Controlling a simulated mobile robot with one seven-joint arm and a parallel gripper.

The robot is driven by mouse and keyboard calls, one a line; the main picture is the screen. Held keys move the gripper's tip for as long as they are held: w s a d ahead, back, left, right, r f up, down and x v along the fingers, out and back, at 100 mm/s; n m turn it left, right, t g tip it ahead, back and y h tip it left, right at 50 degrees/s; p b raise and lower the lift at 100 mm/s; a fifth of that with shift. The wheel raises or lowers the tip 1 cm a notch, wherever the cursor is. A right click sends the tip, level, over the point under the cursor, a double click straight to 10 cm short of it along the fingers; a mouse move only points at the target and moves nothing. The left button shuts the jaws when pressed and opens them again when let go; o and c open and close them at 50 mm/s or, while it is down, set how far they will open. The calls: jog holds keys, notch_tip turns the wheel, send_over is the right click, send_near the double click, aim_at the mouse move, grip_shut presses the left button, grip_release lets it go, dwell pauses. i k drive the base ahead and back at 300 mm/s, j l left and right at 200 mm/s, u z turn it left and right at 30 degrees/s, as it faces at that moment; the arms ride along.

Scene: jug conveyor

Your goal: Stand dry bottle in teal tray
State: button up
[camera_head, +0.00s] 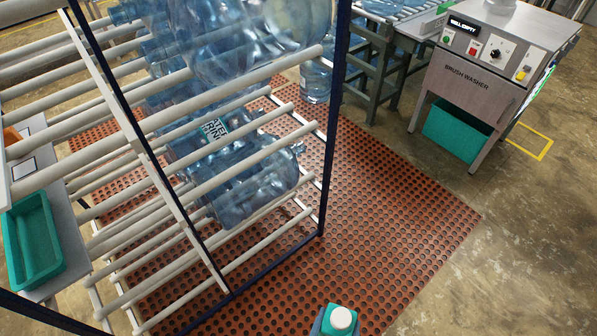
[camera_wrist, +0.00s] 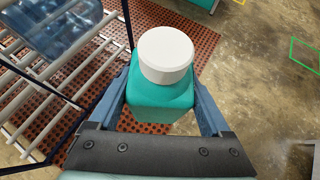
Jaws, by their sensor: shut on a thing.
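A teal bottle with a white cap (camera_wrist: 162,100) is between the two blue fingers of my gripper (camera_wrist: 166,85) in the wrist view, and the fingers are shut on it. Its white cap (camera_head: 341,318) shows at the bottom edge of the head view, with most of the bottle out of frame. The bottle is held above the red perforated mat. A teal tray (camera_head: 62,262) lies on a grey surface at the far left of the head view, beyond the rack and well apart from the bottle. Its visible inside looks empty.
A dark-framed rack with pale rails (camera_head: 245,258) holds several large blue water jugs (camera_head: 235,165) between my gripper and the tray. A brush washer (camera_head: 480,85) stands back right, with a teal bin (camera_head: 455,135) beneath. Bare concrete floor lies at right.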

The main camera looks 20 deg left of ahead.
aim_at(42, 263)
jog(key=i+u, duration=0.15)
jog(key=u, duration=0.35)
jog(key=i+u, duration=0.15)
jog(key=u, duration=0.3)
jog(key=i+l+u, duration=0.1)
jog(key=u, duration=0.4)
jog(key=i+l, duration=0.05)
